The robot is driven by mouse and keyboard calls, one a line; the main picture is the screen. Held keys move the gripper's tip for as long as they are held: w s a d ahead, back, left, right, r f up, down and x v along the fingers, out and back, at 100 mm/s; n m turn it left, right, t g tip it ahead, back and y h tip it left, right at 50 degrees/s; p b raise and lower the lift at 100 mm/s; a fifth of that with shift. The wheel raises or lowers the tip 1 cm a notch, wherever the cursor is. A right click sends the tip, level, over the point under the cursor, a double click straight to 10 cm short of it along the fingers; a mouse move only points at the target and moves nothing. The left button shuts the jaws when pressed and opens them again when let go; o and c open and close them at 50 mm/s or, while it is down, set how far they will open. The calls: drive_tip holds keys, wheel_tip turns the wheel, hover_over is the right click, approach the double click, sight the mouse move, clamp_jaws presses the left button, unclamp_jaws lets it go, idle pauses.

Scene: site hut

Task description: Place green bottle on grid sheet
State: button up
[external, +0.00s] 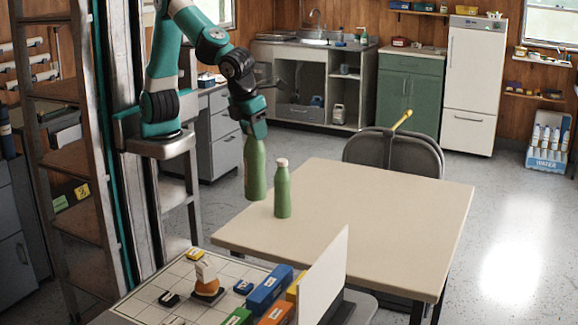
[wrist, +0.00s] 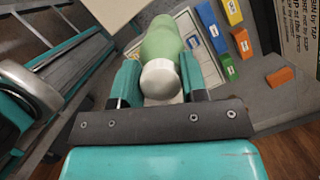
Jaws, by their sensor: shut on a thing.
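A green bottle (external: 255,170) hangs upright below my gripper (external: 254,130), which is shut on its top end. In the wrist view the bottle (wrist: 161,42) shows its pale cap (wrist: 160,78) between the two fingers (wrist: 158,88). Part of the sheet (wrist: 186,22) shows behind the bottle in the wrist view. The bottle is apart from the sheet.
A second, smaller green bottle (external: 282,192) with a pinkish cap stands on the beige table (external: 380,215). Several coloured boxes, one blue (external: 268,290), sit right of the sheet, beside a white upright panel (external: 322,280). A metal ladder-like rack (external: 50,150) stands at left.

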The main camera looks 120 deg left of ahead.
drive_tip(key=s+d+m, duration=0.2)
drive_tip(key=s+d, duration=0.8)
drive_tip(key=shift+s+f+m+t, duration=0.2)
drive_tip(key=shift+s+m+t, duration=0.2)
drive_tip(key=shift+h, duration=0.3)
drive_tip(key=f, duration=1.5)
drive_tip(key=shift+s+d, duration=0.15)
drive_tip(key=shift+s, duration=0.1)
clamp_jaws()
drive_tip(key=shift+f, duration=2.5)
drive_tip(key=o, duration=1.2)
unclamp_jaws()
drive_tip(key=shift+f, duration=0.1)
